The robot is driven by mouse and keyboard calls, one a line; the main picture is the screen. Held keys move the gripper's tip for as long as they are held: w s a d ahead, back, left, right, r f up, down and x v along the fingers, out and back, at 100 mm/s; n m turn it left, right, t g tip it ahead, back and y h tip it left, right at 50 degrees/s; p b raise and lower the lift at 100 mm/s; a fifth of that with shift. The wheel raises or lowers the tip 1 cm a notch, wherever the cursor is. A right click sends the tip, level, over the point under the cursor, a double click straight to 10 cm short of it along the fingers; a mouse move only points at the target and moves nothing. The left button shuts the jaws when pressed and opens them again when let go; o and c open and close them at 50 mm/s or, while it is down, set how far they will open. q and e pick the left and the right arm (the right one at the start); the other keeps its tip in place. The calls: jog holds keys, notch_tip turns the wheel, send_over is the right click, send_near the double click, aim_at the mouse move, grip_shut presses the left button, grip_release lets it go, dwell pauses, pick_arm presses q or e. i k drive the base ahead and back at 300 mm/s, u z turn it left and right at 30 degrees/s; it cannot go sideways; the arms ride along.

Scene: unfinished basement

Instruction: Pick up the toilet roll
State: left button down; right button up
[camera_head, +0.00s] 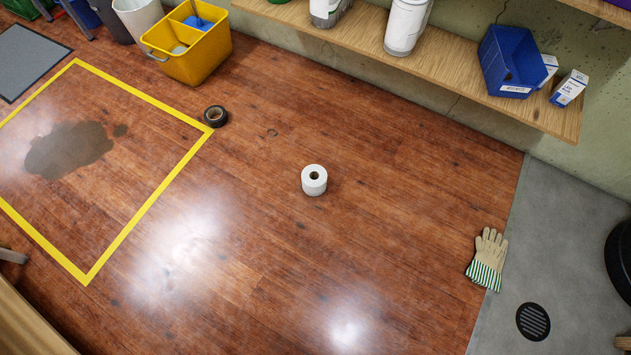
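The white toilet roll (314,181) stands upright on the brown wooden floor, near the middle of the head view. Its dark core hole faces up, and nothing touches it. Neither of my grippers can be made out in this view.
A black tape roll (215,116) lies by a corner of the yellow floor marking (150,207), which surrounds a dark stain (68,150). A yellow bucket (188,45) stands behind. A glove (487,260) lies right, near a floor drain (533,321). A wooden shelf (450,65) runs along the wall. Floor around the roll is clear.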

aim_at(314, 176)
jog(key=u, duration=0.6)
jog(key=i, duration=1.55)
jog(key=u, duration=1.05)
jog(key=i, duration=0.55)
jog(key=z, duration=2.1)
